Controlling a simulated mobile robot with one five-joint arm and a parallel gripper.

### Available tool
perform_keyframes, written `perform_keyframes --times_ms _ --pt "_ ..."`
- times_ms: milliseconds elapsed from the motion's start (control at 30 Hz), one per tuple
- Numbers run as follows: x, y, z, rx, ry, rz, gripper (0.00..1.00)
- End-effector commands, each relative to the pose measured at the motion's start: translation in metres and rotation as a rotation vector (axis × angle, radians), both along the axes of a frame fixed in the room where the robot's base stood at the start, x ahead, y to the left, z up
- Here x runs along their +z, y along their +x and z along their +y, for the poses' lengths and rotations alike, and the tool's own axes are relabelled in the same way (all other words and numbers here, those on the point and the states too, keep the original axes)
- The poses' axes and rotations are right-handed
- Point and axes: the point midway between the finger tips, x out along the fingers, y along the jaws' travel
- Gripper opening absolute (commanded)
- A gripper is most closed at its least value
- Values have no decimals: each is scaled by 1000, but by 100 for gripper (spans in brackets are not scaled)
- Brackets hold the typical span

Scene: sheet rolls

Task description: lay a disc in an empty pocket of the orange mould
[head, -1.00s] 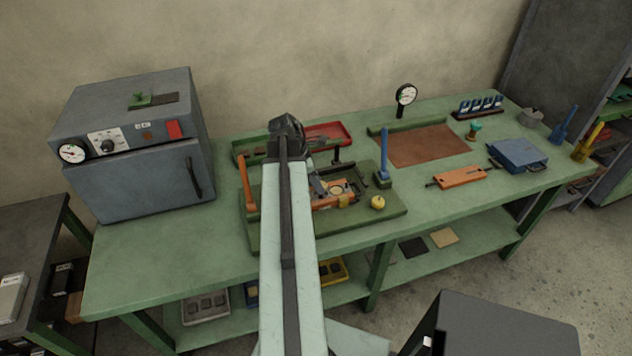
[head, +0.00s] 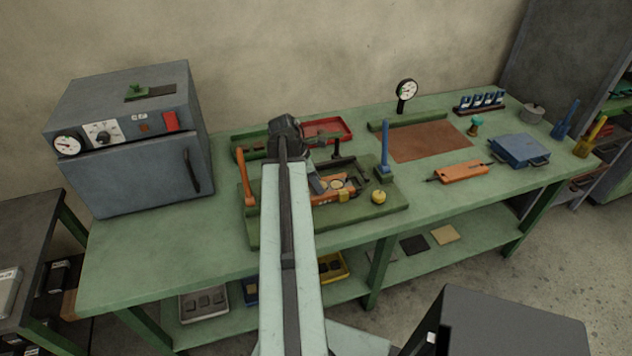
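An orange mould (head: 322,197) lies on a green base plate on the bench, partly hidden behind my arm. A pale round shape (head: 336,184) shows on it; I cannot tell whether it is a disc or a pocket. A second orange block with handles (head: 463,172) lies to the right, and its pockets, if any, do not show. My gripper (head: 316,184) is at the end of my arm, just above or beside the left part of the mould. It is small and partly hidden, so its opening and any held disc cannot be made out.
A grey oven (head: 140,178) stands at the left. An orange upright handle (head: 245,178) and a blue post (head: 385,152) rise on either side of the mould. A red tray (head: 328,130) lies behind. A brown mat (head: 430,142) and blue block (head: 518,149) lie at right.

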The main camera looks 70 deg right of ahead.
Motion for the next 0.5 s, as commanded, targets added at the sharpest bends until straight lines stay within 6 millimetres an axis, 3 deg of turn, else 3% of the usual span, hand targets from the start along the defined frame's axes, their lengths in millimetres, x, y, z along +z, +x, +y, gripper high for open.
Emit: perform_keyframes --times_ms 167,500 --pt "2 1 6 -5 15 -5 62" --pt "62 18 17 1 3 -2 62"
